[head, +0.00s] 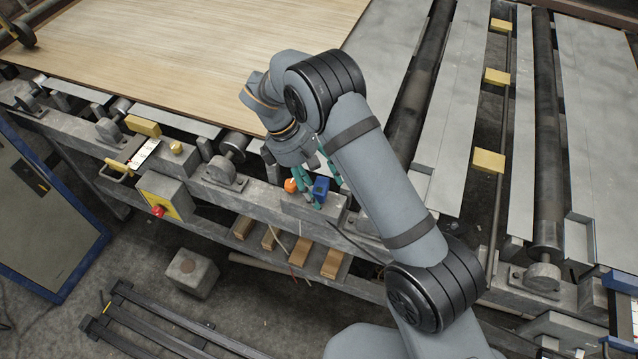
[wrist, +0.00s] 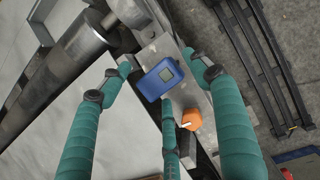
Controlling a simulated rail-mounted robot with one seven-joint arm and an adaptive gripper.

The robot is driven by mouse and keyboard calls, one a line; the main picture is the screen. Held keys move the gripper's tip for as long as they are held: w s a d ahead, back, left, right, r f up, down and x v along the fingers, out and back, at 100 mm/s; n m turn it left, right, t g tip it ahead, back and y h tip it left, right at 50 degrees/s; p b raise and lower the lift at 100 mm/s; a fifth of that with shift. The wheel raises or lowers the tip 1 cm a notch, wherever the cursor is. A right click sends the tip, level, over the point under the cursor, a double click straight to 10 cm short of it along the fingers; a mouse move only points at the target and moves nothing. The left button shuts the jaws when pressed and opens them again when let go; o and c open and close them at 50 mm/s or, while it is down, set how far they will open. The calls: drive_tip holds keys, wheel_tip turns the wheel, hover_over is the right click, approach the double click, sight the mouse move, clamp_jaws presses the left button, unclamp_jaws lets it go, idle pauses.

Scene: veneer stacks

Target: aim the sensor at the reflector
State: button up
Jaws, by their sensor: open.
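In the wrist view my gripper (wrist: 160,72) has fingers on both sides and one below; contact cannot be told. I cannot identify the reflector.
A veneer sheet (head: 190,55) lies across the conveyor at the upper left. Rollers (head: 545,130) and grey plates run at right. A yellow control box with a red button (head: 160,208) stands on the frame's left side. Black rails (head: 165,325) lie on the floor.

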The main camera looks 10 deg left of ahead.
drive_tip(key=shift+f, duration=0.1)
drive_tip(key=shift+c, duration=0.9)
drive_tip(key=shift+d, duration=0.1)
drive_tip(key=c, duration=1)
